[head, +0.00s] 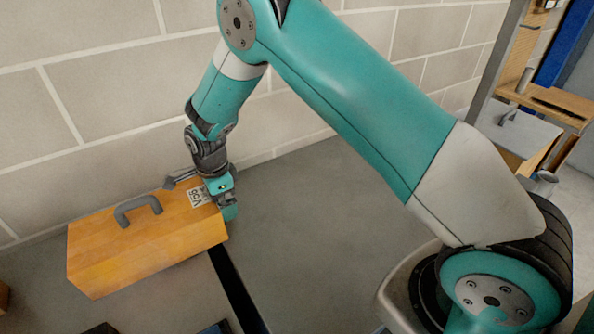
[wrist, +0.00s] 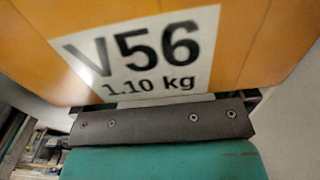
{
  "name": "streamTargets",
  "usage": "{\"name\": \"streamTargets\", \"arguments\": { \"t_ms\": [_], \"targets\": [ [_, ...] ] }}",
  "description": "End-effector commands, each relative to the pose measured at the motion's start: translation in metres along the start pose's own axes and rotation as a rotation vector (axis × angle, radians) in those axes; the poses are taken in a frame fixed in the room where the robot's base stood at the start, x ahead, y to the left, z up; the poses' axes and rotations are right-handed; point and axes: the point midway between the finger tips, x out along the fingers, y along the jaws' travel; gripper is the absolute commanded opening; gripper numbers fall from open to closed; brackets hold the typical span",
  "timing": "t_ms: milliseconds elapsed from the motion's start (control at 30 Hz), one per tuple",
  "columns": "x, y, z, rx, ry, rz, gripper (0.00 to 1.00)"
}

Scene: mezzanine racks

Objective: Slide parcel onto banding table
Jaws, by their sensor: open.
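The parcel is an orange-brown box (head: 150,245) with a grey handle (head: 138,210) on top, at the left in the head view. Its white label (head: 198,196) reads V56, 1.10 kg in the wrist view, where the orange face (wrist: 270,50) fills the upper part. My gripper (head: 229,207) is open at the parcel's right end, close against it; contact cannot be told. Its dark finger bar (wrist: 160,122) lies just below the label in the wrist view. I cannot tell for certain which surface is the banding table.
A black strip (head: 236,290) crosses the grey surface (head: 310,220) right of the parcel. That surface is clear up to my arm's base. A pale block wall (head: 100,100) stands behind. Wooden shelving (head: 545,105) and a grey mug (head: 546,183) are at the right.

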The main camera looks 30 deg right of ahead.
Motion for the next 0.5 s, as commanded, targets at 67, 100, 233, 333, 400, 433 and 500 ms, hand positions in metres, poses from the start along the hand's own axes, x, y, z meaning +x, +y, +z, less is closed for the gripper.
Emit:
{"name": "streamTargets", "arguments": {
  "t_ms": [67, 100, 233, 333, 400, 433, 500],
  "targets": [
    [0.0001, 0.0001, 0.0019, -0.002, -0.001, 0.0, 1.0],
    [0.0001, 0.0001, 0.0023, -0.002, -0.001, 0.0, 1.0],
    [0.0001, 0.0001, 0.0039, -0.002, -0.001, 0.0, 1.0],
    [0.0001, 0.0, 0.005, -0.001, -0.001, 0.0, 1.0],
    [0.0001, 0.0001, 0.0059, -0.001, -0.001, 0.0, 1.0],
    [0.0001, 0.0, 0.0062, -0.001, -0.001, -0.001, 1.0],
    [0.0001, 0.0, 0.0071, -0.001, -0.001, -0.001, 1.0]
  ]
}}
